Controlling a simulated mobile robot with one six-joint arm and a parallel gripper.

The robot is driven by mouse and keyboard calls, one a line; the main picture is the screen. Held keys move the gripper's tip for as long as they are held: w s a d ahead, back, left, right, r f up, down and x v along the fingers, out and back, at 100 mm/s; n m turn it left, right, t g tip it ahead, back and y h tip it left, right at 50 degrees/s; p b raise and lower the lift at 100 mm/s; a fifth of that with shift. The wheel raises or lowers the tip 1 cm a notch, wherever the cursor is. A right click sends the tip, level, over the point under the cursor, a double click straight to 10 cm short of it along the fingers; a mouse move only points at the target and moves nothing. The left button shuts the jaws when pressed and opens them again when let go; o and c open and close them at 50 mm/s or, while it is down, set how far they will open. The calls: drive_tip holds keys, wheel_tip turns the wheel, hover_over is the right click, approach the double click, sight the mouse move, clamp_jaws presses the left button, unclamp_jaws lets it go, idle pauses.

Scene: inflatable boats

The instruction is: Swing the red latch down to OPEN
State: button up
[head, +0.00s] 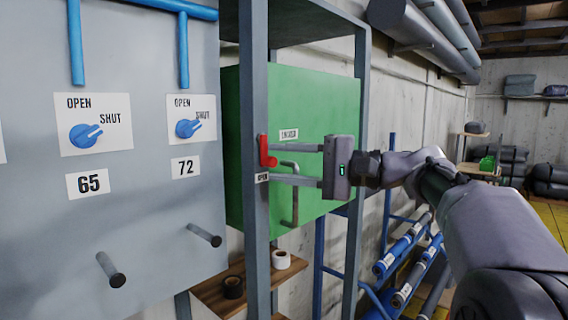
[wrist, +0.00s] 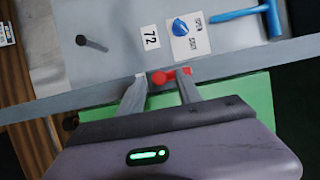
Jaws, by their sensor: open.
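The red latch (head: 265,151) is on the grey upright post in front of a green cabinet. An OPEN label (head: 262,178) is just below it, and a label that seems to read LOCKED (head: 289,134) is on the green face above right. My gripper (head: 269,163) is open, its two fingers reaching left to the latch, one at its upper part and one below it. In the wrist view, the red latch (wrist: 160,78) shows between the fingertips of my gripper (wrist: 163,82), and its red extends behind the right finger. I cannot tell whether a finger touches it.
The green cabinet (head: 315,110) has a grey bent handle (head: 294,195) just below my fingers. The grey panel (head: 140,220) at left carries blue knobs and two protruding pegs. A wooden shelf (head: 250,290) with tape rolls is below. Blue racks stand at right.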

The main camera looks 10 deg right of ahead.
drive_tip(key=b+v, duration=0.3)
drive_tip(key=v, duration=1.4)
drive_tip(key=shift+d, duration=0.25)
drive_tip(key=s+a+f+g+h+b, duration=0.15)
drive_tip(key=a+f+b, duration=0.3)
drive_tip(key=f, duration=0.45)
drive_tip(key=s+a+f+m+g+h+b, duration=0.1)
drive_tip(key=a+f+h+b, duration=0.1)
drive_tip(key=a+f+b, duration=0.5)
drive_tip(key=s+a+f+g+h+b, duration=0.15)
drive_tip(key=a+f, duration=0.25)
drive_tip(key=f, duration=0.7)
drive_tip(key=s+f+n+h+b, duration=0.1)
drive_tip(key=s+f+b, duration=0.4)
drive_tip(key=f, duration=0.7)
drive_tip(key=s+a+f+n+h+b, duration=0.1)
drive_tip(key=s+f+h+b, duration=0.3)
drive_tip(key=f, duration=0.9)
drive_tip(key=s+f+n+h+b, duration=0.1)
drive_tip(key=s+f+h+b, duration=0.2)
drive_tip(key=f, duration=0.9)
drive_tip(key=s+b, duration=0.3)
drive_tip(key=s, duration=0.2)
drive_tip(key=shift+a+f, duration=0.25)
drive_tip(key=shift+f, duration=0.05)
